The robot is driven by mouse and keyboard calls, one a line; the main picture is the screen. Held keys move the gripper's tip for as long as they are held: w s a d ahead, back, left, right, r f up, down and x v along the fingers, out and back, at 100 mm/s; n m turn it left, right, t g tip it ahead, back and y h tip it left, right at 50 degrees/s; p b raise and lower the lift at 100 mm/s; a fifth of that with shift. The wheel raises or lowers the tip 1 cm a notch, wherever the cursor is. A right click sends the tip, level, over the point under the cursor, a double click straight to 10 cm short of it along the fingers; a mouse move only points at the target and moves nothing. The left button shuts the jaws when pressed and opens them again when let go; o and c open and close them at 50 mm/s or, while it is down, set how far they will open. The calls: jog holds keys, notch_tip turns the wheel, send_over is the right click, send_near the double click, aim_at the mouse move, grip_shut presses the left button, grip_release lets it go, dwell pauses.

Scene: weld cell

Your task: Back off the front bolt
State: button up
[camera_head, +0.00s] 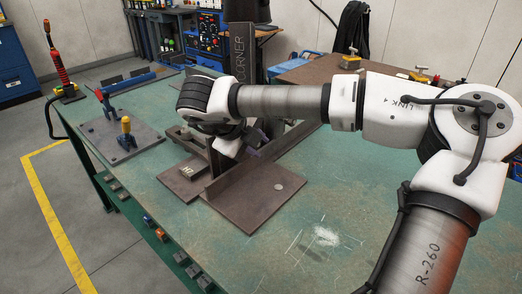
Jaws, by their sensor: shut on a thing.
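My gripper (248,145) is at the upright steel pieces on the table, in the middle of the picture. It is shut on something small. My wrist hides most of the jaws, and I cannot make out what they hold. The front bolt cannot be picked out in this view. A brown steel plate (240,212) lies flat just below and in front of the gripper, with an upright plate (228,180) along its left side. A tall dark post marked CORNER (240,52) stands behind my wrist.
A marked steel block (182,180) lies left of the plate. A red torch (58,65) stands at the far left corner. The table's front right is clear.

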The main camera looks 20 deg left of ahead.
jog(key=shift+b, duration=0.3)
jog(key=o, duration=0.6)
jog(key=shift+o, duration=0.2)
jog(key=p+v, duration=0.1)
jog(key=v, duration=0.4)
jog(key=shift+c, duration=0.2)
